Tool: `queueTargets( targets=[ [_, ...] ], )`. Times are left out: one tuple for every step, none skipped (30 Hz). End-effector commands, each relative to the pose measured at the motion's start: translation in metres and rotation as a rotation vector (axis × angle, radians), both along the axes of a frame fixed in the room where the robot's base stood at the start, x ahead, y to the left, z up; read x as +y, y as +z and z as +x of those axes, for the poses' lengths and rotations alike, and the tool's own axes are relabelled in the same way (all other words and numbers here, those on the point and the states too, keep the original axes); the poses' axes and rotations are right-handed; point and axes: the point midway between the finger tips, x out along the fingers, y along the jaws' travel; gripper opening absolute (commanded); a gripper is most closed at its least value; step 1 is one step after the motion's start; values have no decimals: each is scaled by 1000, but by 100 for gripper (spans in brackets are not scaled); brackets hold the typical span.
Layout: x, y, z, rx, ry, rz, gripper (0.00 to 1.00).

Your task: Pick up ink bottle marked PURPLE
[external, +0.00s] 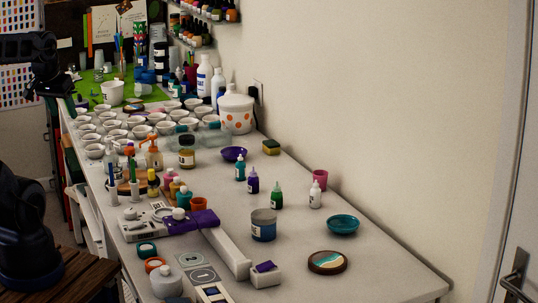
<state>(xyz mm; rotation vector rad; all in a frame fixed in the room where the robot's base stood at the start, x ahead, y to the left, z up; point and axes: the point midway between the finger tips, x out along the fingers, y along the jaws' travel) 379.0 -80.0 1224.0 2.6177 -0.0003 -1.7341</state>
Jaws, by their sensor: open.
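A small purple bottle (253,184) with a pale label stands upright on the table, right of the middle. Its label is too small to read. A teal bottle (240,170) stands behind it to the left, a green one (277,197) to its right, and a white one (315,196) farther right. My gripper (70,104) is at the upper left, by the far left edge of the table. It is dark, small and partly lost against the background. It is open and far from the purple bottle, with nothing visible in it.
Many white cups (117,135) crowd the far part of the table (375,270). A purple bowl (233,154), a teal dish (343,224), a labelled jar (263,227) and a pink cup (320,178) surround the bottles. The wall runs along the right. The near right corner is clear.

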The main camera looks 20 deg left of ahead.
Motion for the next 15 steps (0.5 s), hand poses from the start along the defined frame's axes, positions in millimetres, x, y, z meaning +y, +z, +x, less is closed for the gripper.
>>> queueTargets(
  targets=[
    [0,0,0,0,0,0,56],
    [0,0,0,0,0,0,56],
    [0,0,0,0,0,0,56],
    [0,0,0,0,0,0,56],
    [0,0,0,0,0,0,56],
    [0,0,0,0,0,0,56],
    [0,0,0,0,-1,0,56],
    [0,0,1,1,-3,2,56],
    [-1,1,4,2,-9,6,56],
    [-2,1,6,4,-15,11,56],
    [-4,2,10,6,-23,16,56],
    [-6,2,16,9,-37,25,56],
    [-8,3,21,12,-51,34,56],
    [-11,3,27,16,-67,44,56],
    [-15,4,36,21,-89,56,56]
  ],
)
